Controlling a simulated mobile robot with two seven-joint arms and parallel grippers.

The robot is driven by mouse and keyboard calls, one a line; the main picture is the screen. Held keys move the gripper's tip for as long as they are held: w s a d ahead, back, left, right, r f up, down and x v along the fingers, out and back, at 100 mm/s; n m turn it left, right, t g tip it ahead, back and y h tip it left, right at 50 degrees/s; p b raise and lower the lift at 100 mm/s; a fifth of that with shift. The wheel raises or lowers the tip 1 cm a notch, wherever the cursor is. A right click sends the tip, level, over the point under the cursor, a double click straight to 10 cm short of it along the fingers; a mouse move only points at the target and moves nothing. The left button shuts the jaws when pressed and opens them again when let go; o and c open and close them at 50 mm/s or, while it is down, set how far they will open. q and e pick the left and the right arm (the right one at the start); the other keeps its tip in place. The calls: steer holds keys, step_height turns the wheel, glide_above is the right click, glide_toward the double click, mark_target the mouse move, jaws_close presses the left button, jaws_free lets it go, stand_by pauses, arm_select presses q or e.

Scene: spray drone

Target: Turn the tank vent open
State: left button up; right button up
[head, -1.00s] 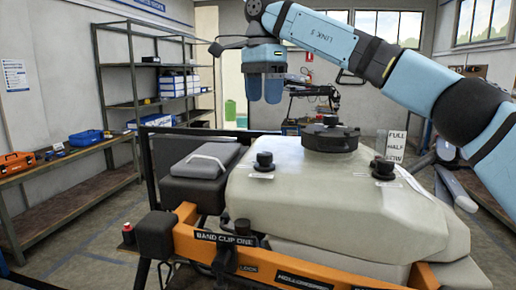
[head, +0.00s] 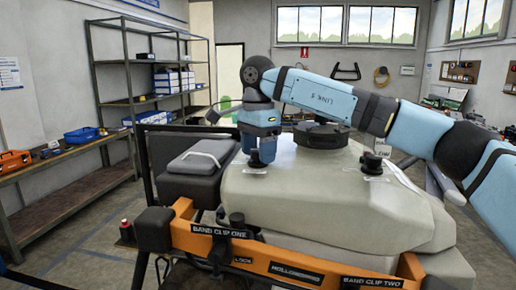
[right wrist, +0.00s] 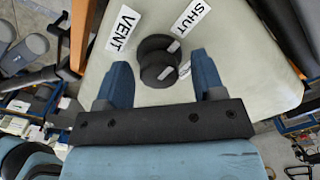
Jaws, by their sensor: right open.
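The pale tank (head: 330,205) has a black vent knob (head: 257,169) on its top left, mostly hidden by my right gripper (head: 262,152) in the head view. In the right wrist view the vent knob (right wrist: 158,56) stands between the two blue fingers of my right gripper (right wrist: 162,72), with a gap on each side. Pale marks on the knob lie toward the SHUT label (right wrist: 191,18). The VENT label (right wrist: 123,28) is at its left. Another label is partly hidden by the right finger. My left gripper is not in view.
A second black knob (head: 372,163) and a large black lid (head: 321,135) are on the tank top. An orange bar (head: 275,258) with band clips runs along the front. A grey box with a handle (head: 200,160) sits left of the tank.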

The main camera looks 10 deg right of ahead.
steer(key=c, duration=0.9)
steer(key=shift+c, duration=0.2)
steer(key=shift+m, duration=0.3)
steer(key=m, duration=0.3)
steer(key=shift+m+b, duration=0.3)
steer(key=shift+m, duration=0.1)
steer(key=m, duration=0.4)
steer(key=shift+f+b, duration=0.1)
steer(key=shift+b, duration=0.2)
steer(key=m, duration=0.4)
steer(key=shift+m+b, duration=0.35)
steer(key=shift+m, duration=1.85)
